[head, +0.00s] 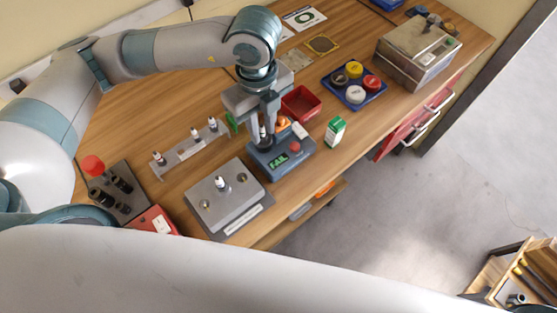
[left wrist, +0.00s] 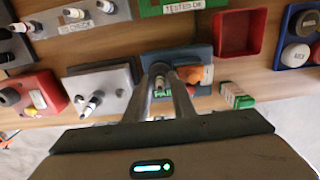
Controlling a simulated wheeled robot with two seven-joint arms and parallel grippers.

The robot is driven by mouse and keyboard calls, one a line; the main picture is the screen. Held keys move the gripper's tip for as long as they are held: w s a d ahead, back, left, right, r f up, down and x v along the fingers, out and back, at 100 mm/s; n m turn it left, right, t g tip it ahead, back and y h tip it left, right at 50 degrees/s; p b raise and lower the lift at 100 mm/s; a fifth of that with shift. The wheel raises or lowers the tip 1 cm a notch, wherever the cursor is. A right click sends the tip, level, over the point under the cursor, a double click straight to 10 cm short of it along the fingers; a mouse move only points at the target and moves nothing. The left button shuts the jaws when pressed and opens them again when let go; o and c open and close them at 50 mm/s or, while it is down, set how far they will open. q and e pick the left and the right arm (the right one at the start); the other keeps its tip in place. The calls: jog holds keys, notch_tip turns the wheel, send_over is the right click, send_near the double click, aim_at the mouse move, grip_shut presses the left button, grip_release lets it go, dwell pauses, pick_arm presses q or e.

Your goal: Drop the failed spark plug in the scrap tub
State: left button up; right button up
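A tester (head: 282,160) with a display reading FAIL stands near the bench's front edge. A spark plug (head: 263,132) stands upright in it; the plug also shows in the left wrist view (left wrist: 160,83). My left gripper (head: 265,118) points down over the tester, its fingers on either side of the plug. The fingers look open, with a gap around the plug; contact is hard to judge. An empty red tub (head: 301,103), seemingly the scrap tub, sits just behind the tester and also shows in the left wrist view (left wrist: 240,32). My right gripper is out of view.
A rail with several plugs (head: 188,150) and a grey block with one plug (head: 228,198) lie left of the tester. A green-white box (head: 334,131) stands at the right. A blue tray of round caps (head: 353,86) and a metal machine (head: 418,52) are farther right.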

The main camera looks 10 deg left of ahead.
pick_arm(q)
jog(key=shift+c, duration=0.3)
grip_shut()
jog(key=shift+r, duration=0.1)
jog(key=shift+r+p, duration=0.6)
jog(key=shift+r, duration=0.8)
jog(key=shift+m, duration=0.3)
